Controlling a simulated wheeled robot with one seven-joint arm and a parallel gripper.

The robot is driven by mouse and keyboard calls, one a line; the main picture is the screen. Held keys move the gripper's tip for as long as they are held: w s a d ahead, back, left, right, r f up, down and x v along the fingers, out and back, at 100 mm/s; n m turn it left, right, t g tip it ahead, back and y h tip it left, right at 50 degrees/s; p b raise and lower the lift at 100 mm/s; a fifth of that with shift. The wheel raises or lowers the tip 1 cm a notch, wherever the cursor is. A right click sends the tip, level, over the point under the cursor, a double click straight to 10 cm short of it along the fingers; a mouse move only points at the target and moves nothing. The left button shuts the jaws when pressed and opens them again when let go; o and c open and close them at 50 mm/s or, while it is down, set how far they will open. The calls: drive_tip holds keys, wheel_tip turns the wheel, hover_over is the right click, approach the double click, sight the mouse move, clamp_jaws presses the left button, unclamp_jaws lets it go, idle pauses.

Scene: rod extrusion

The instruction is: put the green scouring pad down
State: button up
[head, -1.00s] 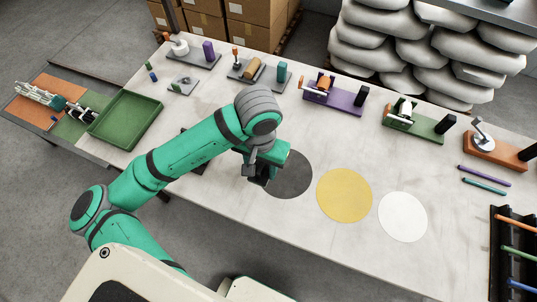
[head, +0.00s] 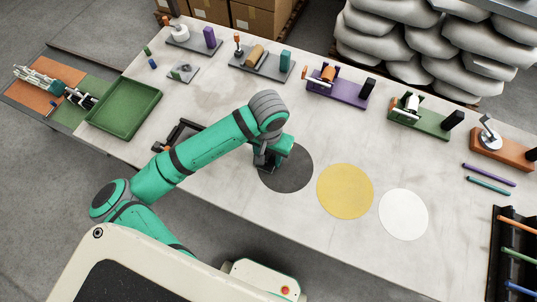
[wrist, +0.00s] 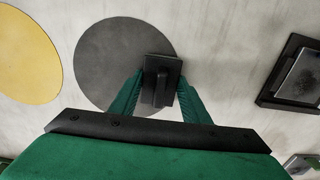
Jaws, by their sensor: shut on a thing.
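My gripper (head: 268,158) is low over the dark grey disc (head: 298,178) on the table. In the wrist view its two green fingers (wrist: 160,98) are shut on the raised grip of a dark rectangular pad block (wrist: 163,68). I take this block to be the scouring pad; only its dark back shows, and no green face is visible. It lies over the right part of the dark grey disc (wrist: 105,62) in the wrist view. Its underside is hidden, so I cannot tell whether it touches the disc.
A yellow disc (head: 345,191) and a white disc (head: 403,214) lie to the right. A black tray (head: 182,133) sits left of my gripper, partly behind my arm. A green tray (head: 124,108) is further left. Several fixtures stand along the back, including a purple base (head: 340,90).

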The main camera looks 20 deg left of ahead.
sight(270, 155)
drive_tip(key=shift+s+d+f, duration=0.1)
drive_tip(key=shift+d+f, duration=0.15)
drive_tip(key=shift+f, duration=0.1)
drive_tip(key=o, duration=1)
drive_tip(key=shift+f, duration=0.15)
drive_tip(key=shift+d, duration=0.15)
wheel_tip(270, 155, up, 13)
drive_tip(key=shift+r, duration=0.1)
